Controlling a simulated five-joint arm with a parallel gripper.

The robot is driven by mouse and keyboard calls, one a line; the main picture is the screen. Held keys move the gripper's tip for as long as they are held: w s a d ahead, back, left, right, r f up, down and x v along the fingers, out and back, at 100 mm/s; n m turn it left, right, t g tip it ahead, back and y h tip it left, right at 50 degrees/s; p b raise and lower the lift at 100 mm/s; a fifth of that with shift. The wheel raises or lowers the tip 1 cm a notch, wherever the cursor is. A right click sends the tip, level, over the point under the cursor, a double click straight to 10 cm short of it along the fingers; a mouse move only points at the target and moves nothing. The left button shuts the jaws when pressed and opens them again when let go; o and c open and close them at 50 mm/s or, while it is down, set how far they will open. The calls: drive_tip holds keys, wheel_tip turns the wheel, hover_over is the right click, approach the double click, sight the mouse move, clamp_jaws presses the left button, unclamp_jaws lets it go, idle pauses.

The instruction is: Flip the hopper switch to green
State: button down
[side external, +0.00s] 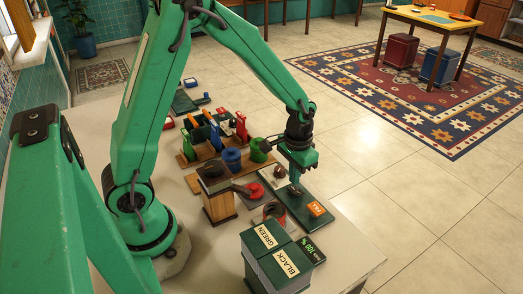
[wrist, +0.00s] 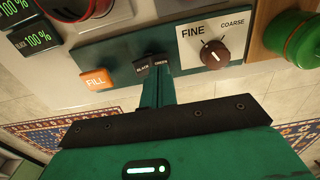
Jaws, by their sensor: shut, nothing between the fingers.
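The hopper switch (wrist: 152,66) is a small dark rocker lettered BLACK on its left and GREEN on its right in the wrist view. It sits on a dark green panel (wrist: 118,52), between the orange FILL button (wrist: 97,80) and the FINE/COARSE dial (wrist: 215,54). I cannot tell which way it is tipped. My gripper (wrist: 157,84) is shut and empty, with its tips at the near edge of the switch, close to the GREEN half; contact is unclear. In the side view my gripper (side external: 294,189) points down at the panel (side external: 297,211) and hides the switch.
Two hoppers, GREEN (side external: 265,237) and BLACK (side external: 287,265), stand near the table's front, beside a 100% display (side external: 312,250).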

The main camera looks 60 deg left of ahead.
sight(293, 189)
wheel_tip(293, 189, up, 5)
drive_tip(key=shift+r, duration=0.1)
idle(0.7)
drive_tip(key=s+a+r+t, duration=0.1)
drive_tip(key=s+r+t, duration=0.4)
drive_tip(key=s+r, duration=1)
drive_tip(key=shift+s+a+t, duration=0.2)
drive_tip(key=shift+s+t, duration=0.1)
drive_tip(key=shift+s, duration=0.4)
